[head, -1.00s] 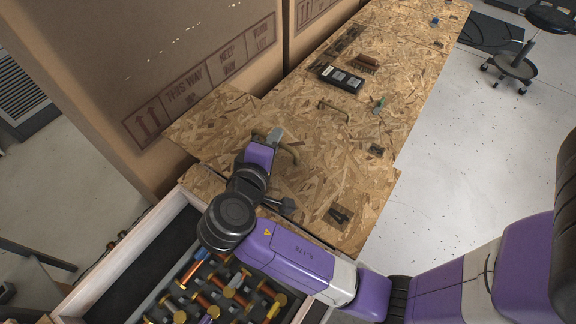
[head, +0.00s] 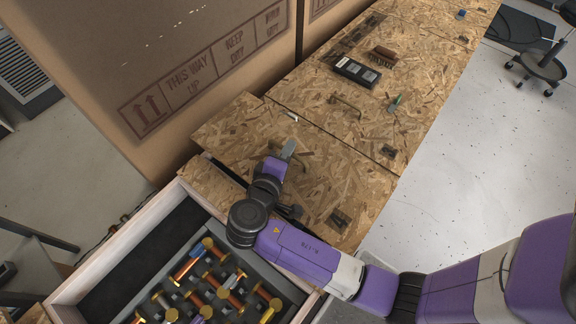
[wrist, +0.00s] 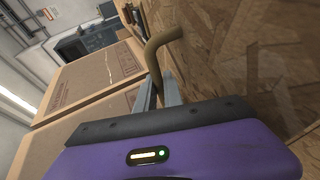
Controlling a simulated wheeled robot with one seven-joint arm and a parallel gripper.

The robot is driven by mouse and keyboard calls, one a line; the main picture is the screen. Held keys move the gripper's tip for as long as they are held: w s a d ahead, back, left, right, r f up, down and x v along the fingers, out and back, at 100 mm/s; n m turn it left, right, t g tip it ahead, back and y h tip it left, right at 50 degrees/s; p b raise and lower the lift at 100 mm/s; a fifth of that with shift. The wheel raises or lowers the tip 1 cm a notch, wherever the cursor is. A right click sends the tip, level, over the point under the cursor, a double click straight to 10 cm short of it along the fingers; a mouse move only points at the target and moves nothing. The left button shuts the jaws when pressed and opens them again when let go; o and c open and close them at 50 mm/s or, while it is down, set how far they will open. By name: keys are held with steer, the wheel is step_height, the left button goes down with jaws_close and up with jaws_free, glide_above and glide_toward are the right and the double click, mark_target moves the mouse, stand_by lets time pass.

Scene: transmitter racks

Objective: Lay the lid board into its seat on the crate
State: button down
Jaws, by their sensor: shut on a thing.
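The lid board (head: 235,125) is a rough wood-chip panel beside the open near part of the crate (head: 130,232). Its left end juts out a little past the neighbouring board. My gripper (head: 287,152) is over the lid board. In the wrist view my gripper (wrist: 158,92) is shut on the bent brass handle (wrist: 162,46) of the board. In the head view my wrist hides most of that handle. I cannot tell whether the board lies flush; its near edge and the seat are partly hidden by my arm.
Neighbouring board (head: 425,80) carries another brass handle (head: 346,105), a black box (head: 356,72), a brown block (head: 384,56) and dark latches. A large cardboard box (head: 190,50) stands close behind.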

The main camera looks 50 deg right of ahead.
step_height(320, 180, down, 7)
steer(key=b, duration=0.1)
stand_by(0.4)
steer(key=shift+f+b, duration=0.4)
steer(key=shift+f, duration=0.2)
steer(key=c, duration=1.5)
jaws_free()
steer(key=shift+f, duration=0.1)
steer(key=v, duration=0.8)
steer(key=r+p+v, duration=0.1)
steer(key=v, duration=0.3)
steer(key=shift+r, duration=0.2)
